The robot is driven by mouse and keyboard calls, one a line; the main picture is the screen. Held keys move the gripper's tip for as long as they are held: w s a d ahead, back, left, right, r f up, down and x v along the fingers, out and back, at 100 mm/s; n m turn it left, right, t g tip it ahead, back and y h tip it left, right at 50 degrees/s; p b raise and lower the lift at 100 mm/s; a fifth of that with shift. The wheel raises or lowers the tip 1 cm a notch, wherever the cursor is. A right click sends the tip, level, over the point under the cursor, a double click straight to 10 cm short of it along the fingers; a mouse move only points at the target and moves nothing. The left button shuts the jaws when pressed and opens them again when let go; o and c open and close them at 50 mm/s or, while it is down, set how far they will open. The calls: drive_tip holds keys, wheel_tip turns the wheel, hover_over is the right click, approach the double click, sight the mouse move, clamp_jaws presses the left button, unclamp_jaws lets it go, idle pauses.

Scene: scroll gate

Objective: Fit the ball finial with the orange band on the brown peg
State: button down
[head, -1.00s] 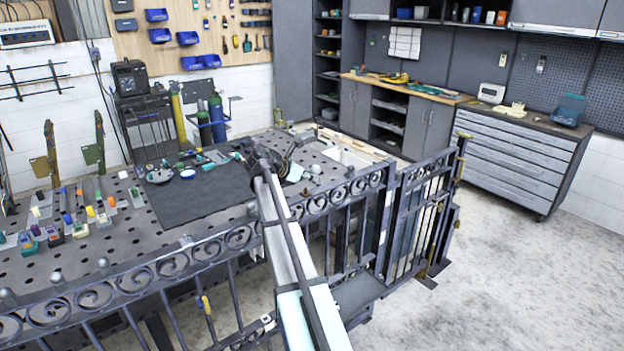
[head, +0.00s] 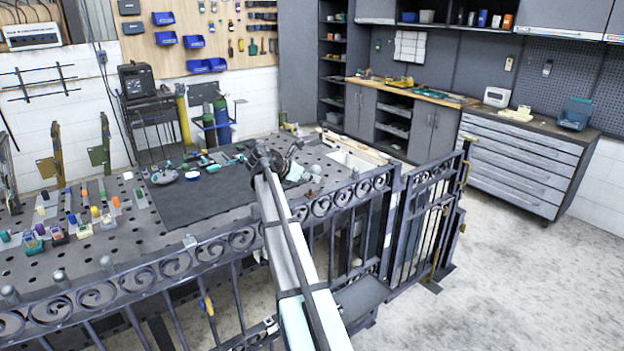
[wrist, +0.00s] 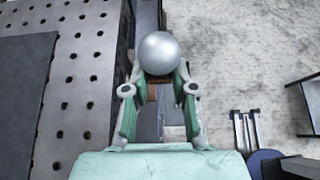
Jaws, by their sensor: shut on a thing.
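My gripper (wrist: 159,78) is shut on a smooth silver ball finial (wrist: 160,53), held between the two green-lined fingertips in the wrist view. I cannot see an orange band on its visible side. Small grey ball-like knobs stand along the fence top, such as one at the left (head: 58,276).
A perforated metal table (head: 105,240) with a dark mat (head: 200,200) lies behind the fence. Several small coloured pieces stand at its left. The gate leaf (head: 425,220) is at the right. Open concrete floor (head: 530,270) lies beyond it; the wrist view also shows floor beside the table.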

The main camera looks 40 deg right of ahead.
sight(306, 198)
drive_tip(key=shift+w+f+b, duration=0.2)
drive_tip(key=shift+w+b, duration=0.15)
drive_tip(key=shift+w, duration=0.4)
drive_tip(key=shift+w+f+b, duration=0.15)
drive_tip(key=shift+w+b, duration=0.2)
drive_tip(key=shift+w, duration=0.35)
drive_tip(key=shift+f, duration=0.4)
drive_tip(key=shift+f+b, duration=0.9)
drive_tip(key=shift+f, duration=1.7)
idle(0.4)
drive_tip(key=c, duration=0.9)
unclamp_jaws()
drive_tip(key=shift+o, duration=0.2)
drive_tip(key=v, duration=1.2)
